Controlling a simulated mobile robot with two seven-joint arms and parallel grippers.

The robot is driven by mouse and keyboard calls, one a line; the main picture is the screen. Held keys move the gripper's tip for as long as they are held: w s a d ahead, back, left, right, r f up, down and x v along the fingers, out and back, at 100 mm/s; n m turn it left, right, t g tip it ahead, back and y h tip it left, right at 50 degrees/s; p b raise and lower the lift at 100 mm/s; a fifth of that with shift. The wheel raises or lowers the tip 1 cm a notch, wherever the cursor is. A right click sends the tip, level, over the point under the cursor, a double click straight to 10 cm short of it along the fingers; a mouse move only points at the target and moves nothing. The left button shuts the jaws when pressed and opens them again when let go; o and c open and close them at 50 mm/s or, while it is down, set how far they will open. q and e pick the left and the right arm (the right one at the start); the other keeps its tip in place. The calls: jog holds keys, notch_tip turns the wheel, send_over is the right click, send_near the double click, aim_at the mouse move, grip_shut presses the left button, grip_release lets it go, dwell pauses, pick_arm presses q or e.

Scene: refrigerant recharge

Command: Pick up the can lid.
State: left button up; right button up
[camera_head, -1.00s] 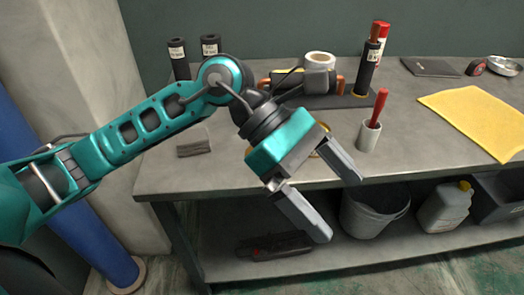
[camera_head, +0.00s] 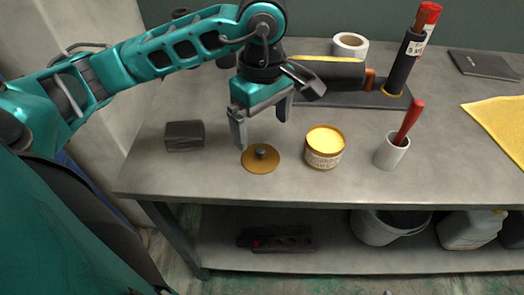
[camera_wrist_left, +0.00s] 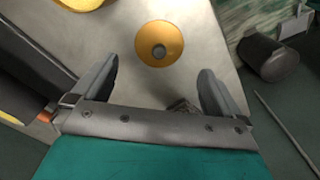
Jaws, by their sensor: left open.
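The can lid (camera_head: 260,160) is a flat amber disc with a dark grey knob in its middle. It lies flat on the workbench near the front edge. It also shows in the left wrist view (camera_wrist_left: 160,44), beyond the fingertips and between their lines. My left gripper (camera_head: 260,128) is open and empty, pointing down above and just behind the lid, apart from it. It also shows in the left wrist view (camera_wrist_left: 160,85). An open can (camera_head: 324,147) with yellow contents and a label stands right of the lid. My right gripper is not in view.
A grey block (camera_head: 184,135) lies left of the lid. A white cup (camera_head: 391,152) with a red-handled tool stands right of the can. The bench front is mostly clear.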

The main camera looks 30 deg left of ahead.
aim_at(260, 149)
pick_arm(q)
notch_tip(260, 149, down, 2)
jog(key=shift+f, duration=0.2)
jog(key=f, duration=0.5)
jog(key=shift+w+a+f, duration=0.1)
jog(key=shift+a+f, duration=0.2)
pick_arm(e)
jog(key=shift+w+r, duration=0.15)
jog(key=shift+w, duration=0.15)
pick_arm(q)
jog(key=c, duration=0.8)
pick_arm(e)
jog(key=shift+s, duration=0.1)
pick_arm(q)
jog(key=shift+r, duration=0.2)
